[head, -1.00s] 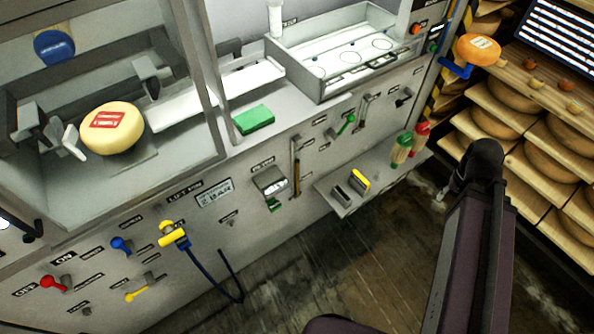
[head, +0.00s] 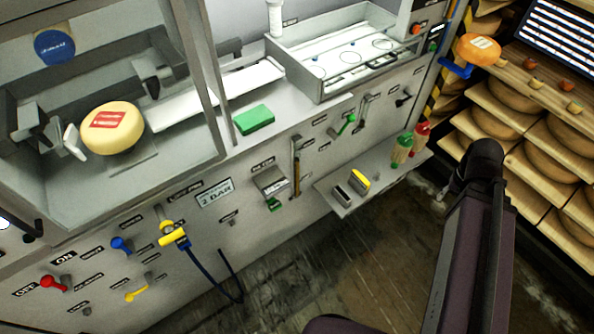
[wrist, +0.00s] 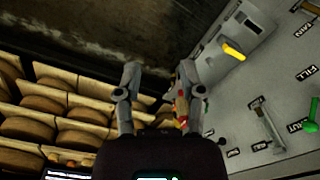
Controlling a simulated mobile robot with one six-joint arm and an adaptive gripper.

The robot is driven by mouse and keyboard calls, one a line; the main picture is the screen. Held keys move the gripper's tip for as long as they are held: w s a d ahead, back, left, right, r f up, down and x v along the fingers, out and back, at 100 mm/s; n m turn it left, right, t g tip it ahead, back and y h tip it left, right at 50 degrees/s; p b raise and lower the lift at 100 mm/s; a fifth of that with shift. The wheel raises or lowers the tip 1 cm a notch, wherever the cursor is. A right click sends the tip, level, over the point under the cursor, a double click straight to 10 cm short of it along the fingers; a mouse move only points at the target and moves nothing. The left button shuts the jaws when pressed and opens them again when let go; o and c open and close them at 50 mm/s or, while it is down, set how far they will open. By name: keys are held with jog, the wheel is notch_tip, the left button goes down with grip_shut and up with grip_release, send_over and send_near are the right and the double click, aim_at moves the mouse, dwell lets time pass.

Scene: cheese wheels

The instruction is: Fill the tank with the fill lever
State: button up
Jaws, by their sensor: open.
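A lever with a green handle (head: 347,123) is on the grey machine front in the head view. In the wrist view this green handle (wrist: 314,108) is at the right edge, near a label reading FILL (wrist: 306,73). A grey lever (wrist: 268,126) is beside it. An open metal tank (head: 340,55) with rings on its floor stands above the levers in the head view. My gripper (wrist: 158,98) is open in the wrist view, with two grey fingers apart and nothing visible held. It is away from the levers. In the head view, my dark arm is right of the machine.
Cheese racks (head: 510,118) stand at the right. A cheese wheel (head: 113,128) lies in the left chamber. Floor (head: 330,270) in front is clear.

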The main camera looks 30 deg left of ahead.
jog(key=c, duration=0.7)
jog(key=shift+w+a+f+n, duration=0.1)
jog(key=shift+w+a+n, duration=0.2)
jog(key=shift+w+a, duration=0.25)
grip_shut()
jog(key=w+a+n+t+h+b, duration=0.1)
jog(key=w+a+n+t+h, duration=0.2)
jog(key=a, duration=0.6)
jog(key=w+a+n+t+h+b, duration=0.15)
jog(key=w+a+n, duration=0.25)
jog(key=a, duration=0.5)
jog(key=a+r+n+t+y, duration=0.1)
jog(key=a+r+n+t, duration=0.1)
jog(key=a, duration=0.8)
jog(key=a+r+n+t+y, duration=0.1)
jog(key=a+n+t, duration=0.2)
jog(key=a, duration=0.7)
jog(key=shift+s+a+r+n+b, duration=0.15)
jog(key=shift+s+r+n+b, duration=0.15)
jog(key=shift+s+r, duration=0.1)
